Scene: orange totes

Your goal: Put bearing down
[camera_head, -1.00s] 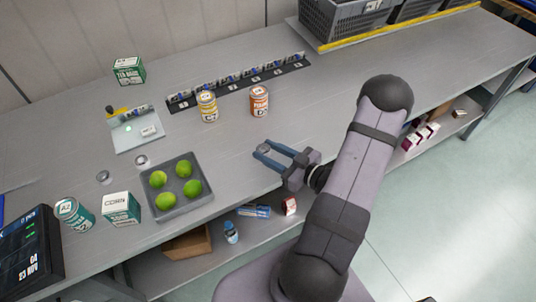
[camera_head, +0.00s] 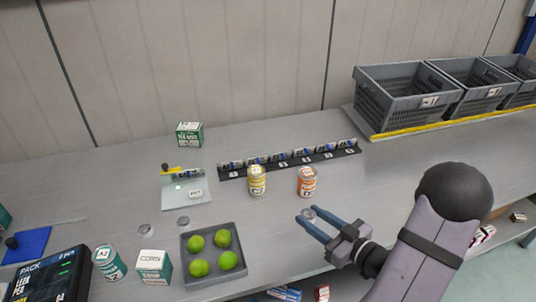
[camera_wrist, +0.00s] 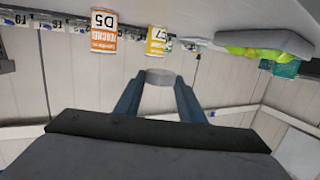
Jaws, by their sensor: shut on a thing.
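The bearing (camera_head: 308,214) is a small silvery round piece between the tips of my gripper (camera_head: 311,220). My gripper has blue fingers and is shut on it, in front of the orange can. In the wrist view the bearing (camera_wrist: 160,77) shows as a pale grey disc pinched between the fingertips (camera_wrist: 160,84). I cannot tell its exact height over the table (camera_head: 285,235). Two similar small round grey pieces lie on the table at the left, one (camera_head: 145,230) left of the tray and one (camera_head: 183,220) near its back corner.
Close behind my gripper stand an orange can (camera_head: 307,182) and a yellow can (camera_head: 257,181). A labelled black rack (camera_head: 290,160) lies behind them. A grey tray (camera_head: 213,282) of green limes is at the left. The tabletop between tray and gripper is clear.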

